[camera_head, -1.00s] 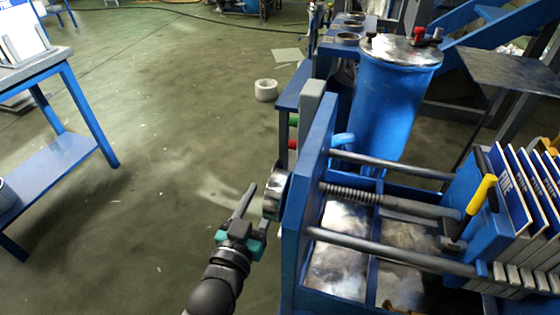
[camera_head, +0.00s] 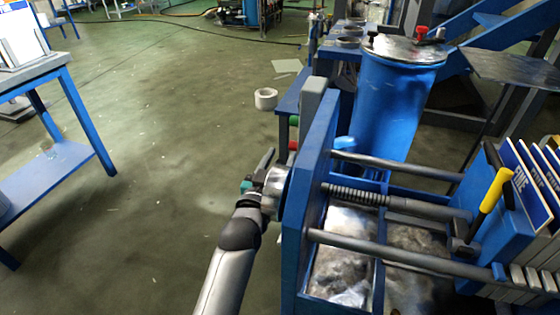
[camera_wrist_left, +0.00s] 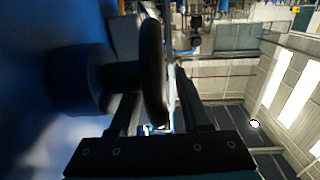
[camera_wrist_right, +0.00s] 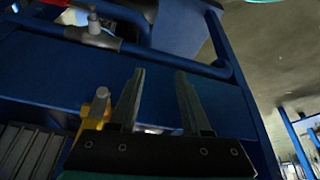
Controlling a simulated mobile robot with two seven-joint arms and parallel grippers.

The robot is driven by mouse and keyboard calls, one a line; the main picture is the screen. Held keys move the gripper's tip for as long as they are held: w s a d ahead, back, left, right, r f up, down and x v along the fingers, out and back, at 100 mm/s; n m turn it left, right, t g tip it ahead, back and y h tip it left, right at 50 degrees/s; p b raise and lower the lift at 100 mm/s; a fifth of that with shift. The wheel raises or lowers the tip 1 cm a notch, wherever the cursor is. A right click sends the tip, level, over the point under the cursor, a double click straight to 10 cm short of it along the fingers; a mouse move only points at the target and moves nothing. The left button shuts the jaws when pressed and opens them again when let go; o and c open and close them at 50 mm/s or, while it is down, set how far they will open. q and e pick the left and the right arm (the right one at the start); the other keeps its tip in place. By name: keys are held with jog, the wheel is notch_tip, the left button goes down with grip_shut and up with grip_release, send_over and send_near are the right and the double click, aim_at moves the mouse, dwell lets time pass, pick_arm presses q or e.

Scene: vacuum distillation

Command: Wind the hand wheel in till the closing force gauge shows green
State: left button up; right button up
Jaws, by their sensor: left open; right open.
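The hand wheel (camera_head: 278,188) sits on the outer left face of the blue press end plate (camera_head: 309,190). A threaded spindle (camera_head: 355,195) runs from that plate toward the pressing block. My left gripper (camera_head: 263,170) is at the wheel's outer left side. In the left wrist view the wheel's dark rim (camera_wrist_left: 153,70) stands edge-on between the open fingers. Contact is unclear. My right gripper (camera_wrist_right: 158,90) is open and empty, pointing toward a blue beam (camera_wrist_right: 70,75); it is outside the head view. I cannot make out a gauge reading.
A blue tank (camera_head: 392,110) stands behind the press. Labelled plates (camera_head: 532,185) and a yellow handle (camera_head: 496,190) are at its right. Green and red buttons (camera_head: 293,145) sit behind the end plate. A blue table (camera_head: 50,165) stands left; the floor between is open.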

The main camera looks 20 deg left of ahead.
pick_arm(q)
jog(key=shift+c, duration=0.4)
grip_shut()
